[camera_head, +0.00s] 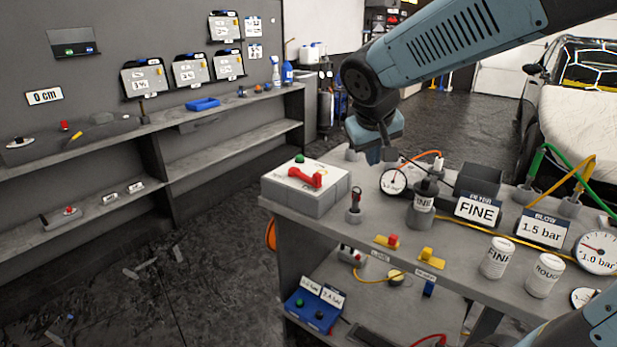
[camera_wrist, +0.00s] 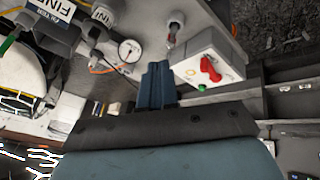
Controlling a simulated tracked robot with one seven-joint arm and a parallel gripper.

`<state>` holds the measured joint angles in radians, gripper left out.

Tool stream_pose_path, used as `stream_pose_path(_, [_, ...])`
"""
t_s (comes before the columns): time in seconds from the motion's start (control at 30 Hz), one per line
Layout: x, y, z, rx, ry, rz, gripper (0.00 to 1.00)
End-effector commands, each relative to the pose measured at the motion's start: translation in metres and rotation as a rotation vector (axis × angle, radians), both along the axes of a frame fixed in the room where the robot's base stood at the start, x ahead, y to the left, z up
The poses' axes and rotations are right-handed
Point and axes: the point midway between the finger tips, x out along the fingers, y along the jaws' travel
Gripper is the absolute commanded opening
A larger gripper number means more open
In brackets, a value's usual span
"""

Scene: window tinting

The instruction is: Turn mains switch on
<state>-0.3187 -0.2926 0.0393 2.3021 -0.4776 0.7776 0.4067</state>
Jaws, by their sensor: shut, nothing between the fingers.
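The mains switch is a red handle (camera_head: 305,177) on top of a light grey box (camera_head: 305,200) at the bench's left end. A green button or lamp (camera_head: 299,158) sits near the box's back edge. In the wrist view the red handle (camera_wrist: 210,69) lies right of my fingers, on the box (camera_wrist: 225,50). My gripper (camera_head: 373,157) is shut and empty. In the head view it hangs above the bench, to the right of the box and apart from the handle. In the wrist view the closed blue fingers (camera_wrist: 157,85) point toward the bench.
A gauge (camera_head: 394,180), a cup-like filter (camera_head: 422,205) and a FINE sign (camera_head: 477,211) stand further right. Shelves (camera_head: 220,150) line the left wall, with open dark floor between.

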Motion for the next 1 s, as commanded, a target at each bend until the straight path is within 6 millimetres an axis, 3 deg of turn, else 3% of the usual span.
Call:
stream_pose_path(0.2, [0.054, 0.072, -0.026, -0.08, -0.027, 0.119, 0.0])
stream_pose_path(0.4, [0.083, 0.133, -0.051, -0.12, -0.059, 0.213, 0.0])
stream_pose_path(0.5, [0.089, 0.153, -0.06, -0.129, -0.07, 0.244, 0.0])
stream_pose_path(0.7, [0.094, 0.169, -0.067, -0.134, -0.08, 0.268, 0.0])
stream_pose_path(1.0, [0.094, 0.169, -0.067, -0.134, -0.08, 0.267, 0.0])
